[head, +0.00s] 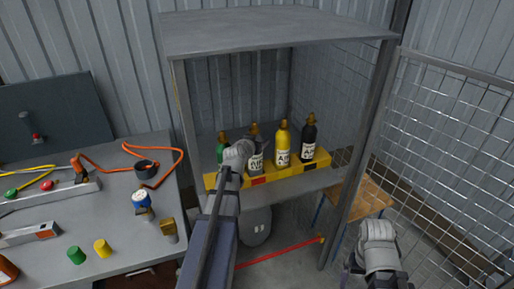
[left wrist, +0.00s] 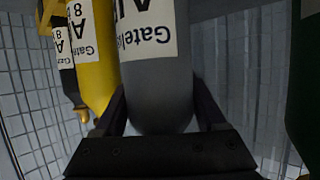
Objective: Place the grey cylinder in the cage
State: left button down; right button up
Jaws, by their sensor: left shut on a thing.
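My left gripper (head: 240,153) reaches in from the front and is shut on the cylinder. In the left wrist view the grey cylinder (left wrist: 157,85) sits between the two fingers of the left gripper (left wrist: 160,112). My right gripper (head: 378,232) is at the lower right, away from the cylinders; its fingers cannot be made out.
A green cylinder (head: 221,148) stands left of the grey one; a yellow cylinder (head: 282,145) and a black cylinder (head: 309,140) stand to its right. A mesh door (head: 440,150) hangs open right. A cluttered workbench (head: 110,190) is at left.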

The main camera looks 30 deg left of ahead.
pick_arm(q)
jog(key=shift+f, duration=0.25)
pick_arm(e)
jog(key=shift+f, duration=0.25)
pick_arm(q)
jog(key=shift+f, duration=0.1)
pick_arm(e)
jog(key=shift+f, duration=0.15)
pick_arm(q)
jog(key=shift+c, duration=2.1)
grip_release()
jog(key=shift+f, duration=0.1)
jog(key=o, duration=0.4)
jog(key=shift+r, duration=0.2)
